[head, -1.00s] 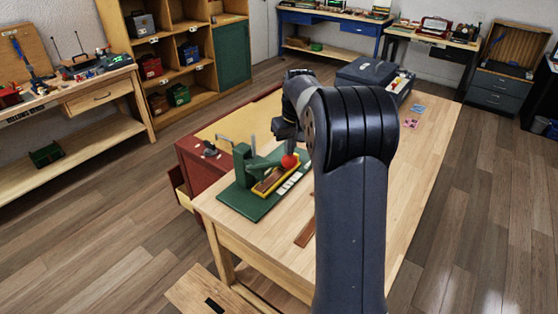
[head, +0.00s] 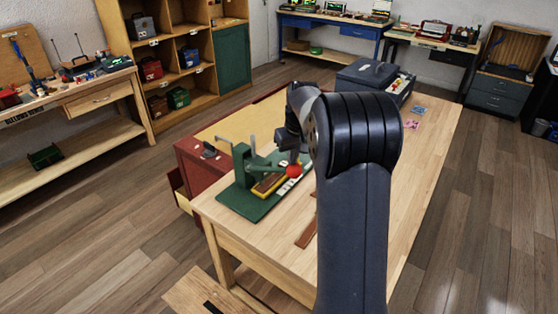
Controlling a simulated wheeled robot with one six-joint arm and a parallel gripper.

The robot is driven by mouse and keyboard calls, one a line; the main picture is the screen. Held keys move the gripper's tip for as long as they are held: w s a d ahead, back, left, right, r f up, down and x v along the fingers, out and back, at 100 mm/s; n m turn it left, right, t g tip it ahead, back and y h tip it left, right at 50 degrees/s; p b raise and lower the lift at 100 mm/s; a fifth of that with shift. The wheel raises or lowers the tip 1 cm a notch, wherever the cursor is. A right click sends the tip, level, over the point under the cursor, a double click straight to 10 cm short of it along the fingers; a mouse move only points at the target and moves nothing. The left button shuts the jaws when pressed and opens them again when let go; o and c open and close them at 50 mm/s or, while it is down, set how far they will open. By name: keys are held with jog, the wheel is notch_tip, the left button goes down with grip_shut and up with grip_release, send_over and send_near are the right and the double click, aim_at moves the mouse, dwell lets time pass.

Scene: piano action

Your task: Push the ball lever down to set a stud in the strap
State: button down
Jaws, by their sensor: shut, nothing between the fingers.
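The ball lever ends in a red ball (head: 293,171) and is part of a green press (head: 243,168) on a green base plate (head: 243,206) on the workbench. My gripper (head: 294,157) is shut and empty, just above the red ball; it appears to touch the ball's top, though the contact is hard to make out. A brown strip, likely the strap (head: 266,184), lies in a yellow holder (head: 272,190) under the lever. The stud is too small to tell.
My arm covers the middle of the wooden workbench (head: 420,150). A loose brown strip (head: 306,235) lies at its front. A grey-blue case (head: 372,76) stands at the back, with small cards (head: 411,125) nearby. A red cabinet (head: 205,160) adjoins the left side.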

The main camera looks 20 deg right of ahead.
aim_at(297, 167)
jog(key=shift+f, duration=0.2)
jog(key=shift+s+d+f+b, duration=0.2)
jog(key=shift+s+f+b, duration=0.15)
jog(key=shift+f+b, duration=0.35)
jog(key=shift+f, duration=0.1)
jog(key=shift+s+d+f+b, duration=0.1)
jog(key=shift+s+f+b, duration=0.05)
jog(key=shift+f+b, duration=0.25)
jog(key=shift+s+d+f+b, duration=0.15)
jog(key=shift+f+b, duration=0.1)
jog(key=shift+f, duration=0.4)
jog(key=shift+s+f+b, duration=0.2)
jog(key=shift+f+b, duration=0.45)
jog(key=shift+f, duration=0.3)
jog(key=shift+s+d+f+b, duration=0.1)
jog(key=shift+d+f+b, duration=0.05)
jog(key=shift+f+b, duration=0.65)
jog(key=shift+f, duration=0.2)
